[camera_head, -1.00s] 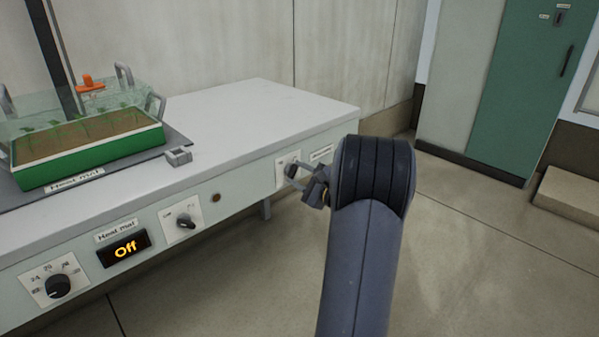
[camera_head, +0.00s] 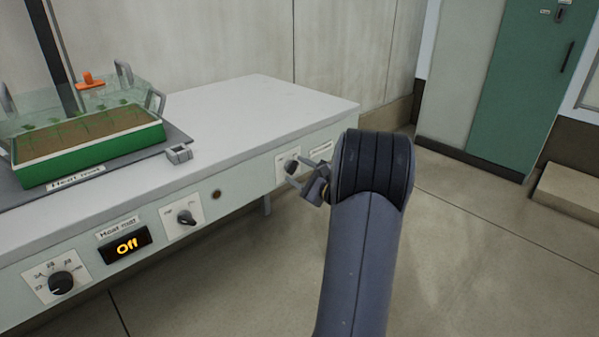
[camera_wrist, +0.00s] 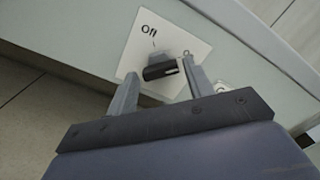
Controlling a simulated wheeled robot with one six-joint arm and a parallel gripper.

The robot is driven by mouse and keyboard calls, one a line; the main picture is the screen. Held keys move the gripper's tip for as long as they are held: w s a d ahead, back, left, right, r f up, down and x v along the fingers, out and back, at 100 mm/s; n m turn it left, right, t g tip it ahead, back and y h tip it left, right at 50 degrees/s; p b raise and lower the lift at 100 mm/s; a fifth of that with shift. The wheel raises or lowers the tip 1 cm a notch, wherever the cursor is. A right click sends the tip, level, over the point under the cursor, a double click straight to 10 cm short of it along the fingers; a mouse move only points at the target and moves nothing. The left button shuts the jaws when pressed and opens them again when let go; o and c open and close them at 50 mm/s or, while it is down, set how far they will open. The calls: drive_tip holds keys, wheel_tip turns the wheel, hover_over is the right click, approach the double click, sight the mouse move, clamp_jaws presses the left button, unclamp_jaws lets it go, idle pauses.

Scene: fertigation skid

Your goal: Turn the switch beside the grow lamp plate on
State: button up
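The switch is a black knob (camera_head: 291,167) on a white plate, at the right end of the bench's front panel. A label plate (camera_head: 321,150) sits just right of it, too small to read. In the wrist view the knob (camera_wrist: 162,69) is a dark bar with a pale mark at its right end, below the word "Off". That mark faces a second, partly hidden word. My gripper (camera_head: 308,175) is open; it also shows in the wrist view (camera_wrist: 160,88), a finger on each side of the knob. Whether the fingers touch it I cannot tell.
Left along the panel are a small round brown part (camera_head: 216,194), another switch (camera_head: 185,217), a "Heat mat" display (camera_head: 125,246) reading Off and a dial (camera_head: 61,283). A green seedling tray (camera_head: 90,155) stands on the bench.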

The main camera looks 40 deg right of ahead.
drive_tip(key=shift+o, duration=1)
drive_tip(key=s+p, duration=0.2)
drive_tip(key=s, duration=0.8)
drive_tip(key=shift+s+d, duration=0.4)
drive_tip(key=shift+d, duration=0.05)
drive_tip(key=shift+w, duration=0.1)
drive_tip(key=w, duration=0.3)
drive_tip(key=w+b, duration=0.1)
drive_tip(key=w, duration=0.3)
drive_tip(key=w+a+b, duration=0.1)
drive_tip(key=w, duration=0.2)
drive_tip(key=shift+w, duration=0.4)
drive_tip(key=shift+s+d, duration=0.1)
drive_tip(key=shift+s, duration=0.05)
